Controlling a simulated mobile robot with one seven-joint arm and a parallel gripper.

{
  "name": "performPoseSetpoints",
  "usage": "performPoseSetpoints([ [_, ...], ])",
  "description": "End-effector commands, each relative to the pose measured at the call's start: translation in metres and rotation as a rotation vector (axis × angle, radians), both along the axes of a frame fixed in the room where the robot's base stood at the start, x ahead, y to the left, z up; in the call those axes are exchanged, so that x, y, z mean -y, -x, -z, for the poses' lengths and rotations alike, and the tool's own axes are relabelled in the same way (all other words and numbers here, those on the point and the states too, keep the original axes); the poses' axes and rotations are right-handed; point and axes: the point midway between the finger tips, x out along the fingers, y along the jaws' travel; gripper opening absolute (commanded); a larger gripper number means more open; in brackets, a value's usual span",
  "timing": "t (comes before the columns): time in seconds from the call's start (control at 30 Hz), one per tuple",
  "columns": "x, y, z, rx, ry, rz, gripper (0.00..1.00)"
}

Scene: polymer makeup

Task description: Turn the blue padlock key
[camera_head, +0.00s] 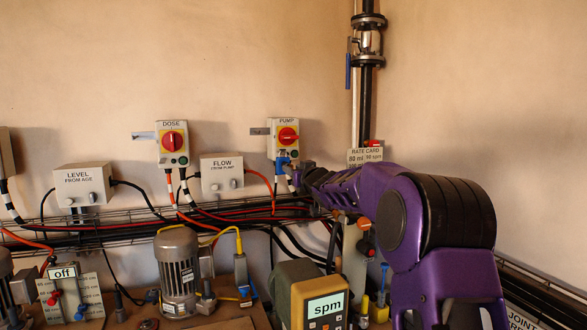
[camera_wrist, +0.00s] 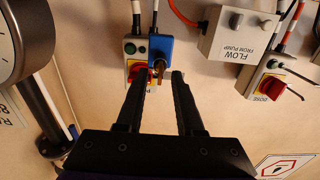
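The blue padlock (camera_head: 283,154) hangs on the lower part of the PUMP switch box (camera_head: 286,133), under its red and yellow knob. My gripper (camera_head: 295,173) is close in front of it, and its fingers are hard to make out in the head view. In the wrist view, which is upside down, the blue padlock (camera_wrist: 160,51) faces me with a brass-coloured key (camera_wrist: 159,66) sticking out. My gripper (camera_wrist: 157,78) has its two black fingers apart, with the key between the tip ends. A gap shows on both sides of the key.
The DOSE switch box (camera_head: 172,143) and FLOW box (camera_head: 221,175) are on the wall to the left. Cables and a wire tray (camera_head: 130,232) run below. A motor (camera_head: 177,270) and a yellow spm meter (camera_head: 320,300) stand on the bench. A vertical pipe (camera_head: 366,100) rises at right.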

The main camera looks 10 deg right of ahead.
Motion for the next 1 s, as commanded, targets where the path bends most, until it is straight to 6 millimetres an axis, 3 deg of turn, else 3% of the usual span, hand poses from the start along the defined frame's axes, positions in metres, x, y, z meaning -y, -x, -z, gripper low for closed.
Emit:
performPoseSetpoints([
  [0.4, -0.001, -0.0062, 0.0003, 0.0, -0.001, 0.001, 0.34],
  [0.6, -0.001, -0.0061, 0.0003, 0.0, -0.001, 0.001, 0.0],
  [1.0, -0.001, -0.006, 0.0003, -0.001, -0.005, 0.001, 0.0],
])
